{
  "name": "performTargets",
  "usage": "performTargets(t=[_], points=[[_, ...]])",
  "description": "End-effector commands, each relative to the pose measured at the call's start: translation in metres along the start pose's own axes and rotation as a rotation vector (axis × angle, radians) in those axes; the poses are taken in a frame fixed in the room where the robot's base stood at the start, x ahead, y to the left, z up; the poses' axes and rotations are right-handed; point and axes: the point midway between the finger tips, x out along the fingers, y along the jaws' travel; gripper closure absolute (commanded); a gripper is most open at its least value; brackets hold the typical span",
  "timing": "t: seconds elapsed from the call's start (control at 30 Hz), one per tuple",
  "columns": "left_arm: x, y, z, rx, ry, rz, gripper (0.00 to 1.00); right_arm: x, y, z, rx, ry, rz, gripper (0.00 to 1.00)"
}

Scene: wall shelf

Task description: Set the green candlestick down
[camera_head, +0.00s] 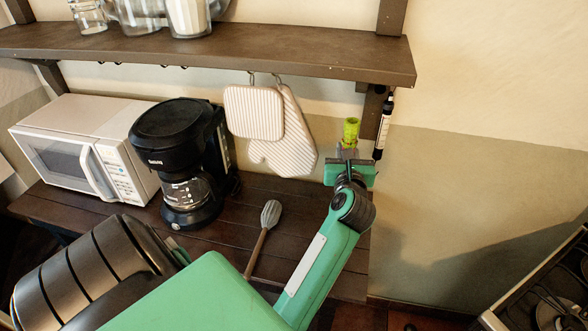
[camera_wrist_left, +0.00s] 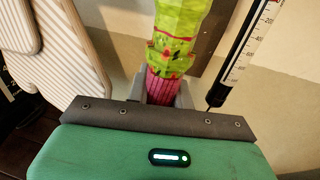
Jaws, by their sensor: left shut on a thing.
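The green candlestick (camera_head: 350,130) stands out above my left gripper (camera_head: 347,153) at the right end of the counter, below the shelf's right end. In the left wrist view the candlestick (camera_wrist_left: 180,35) is bright yellow-green with pink marks and a pink ribbed lower part. My left gripper (camera_wrist_left: 160,90) is shut on that lower part, and its fingers flank it. The candlestick's bottom end is hidden by the gripper. I cannot tell whether it touches anything below. My right gripper is not in view.
A wall shelf (camera_head: 220,52) with glass jars runs above. Striped oven mitts (camera_head: 285,140) and a black-and-white thermometer (camera_head: 383,125) hang close by. A coffee maker (camera_head: 180,150), a microwave (camera_head: 85,150) and a grey-headed utensil (camera_head: 268,220) are on the dark wooden counter (camera_head: 225,245).

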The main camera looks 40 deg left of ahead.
Motion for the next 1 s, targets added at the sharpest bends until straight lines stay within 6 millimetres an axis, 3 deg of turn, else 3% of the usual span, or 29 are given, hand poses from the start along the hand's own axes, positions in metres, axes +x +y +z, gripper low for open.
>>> performTargets(t=[0.17,0.5,0.6,0.87,1.0], points=[[0.000,0.000,-0.029,0.006,0.004,-0.001,1.00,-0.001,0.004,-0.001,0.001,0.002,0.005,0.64],[0.000,0.001,-0.121,0.008,0.002,-0.003,1.00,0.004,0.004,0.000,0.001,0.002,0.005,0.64],[0.000,0.000,-0.140,0.005,0.001,-0.003,1.00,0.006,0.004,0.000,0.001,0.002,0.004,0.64],[0.000,0.000,-0.165,0.004,0.000,-0.002,1.00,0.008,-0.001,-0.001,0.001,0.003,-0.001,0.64],[0.000,0.000,-0.187,0.006,0.001,-0.002,1.00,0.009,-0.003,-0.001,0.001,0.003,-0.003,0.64]])
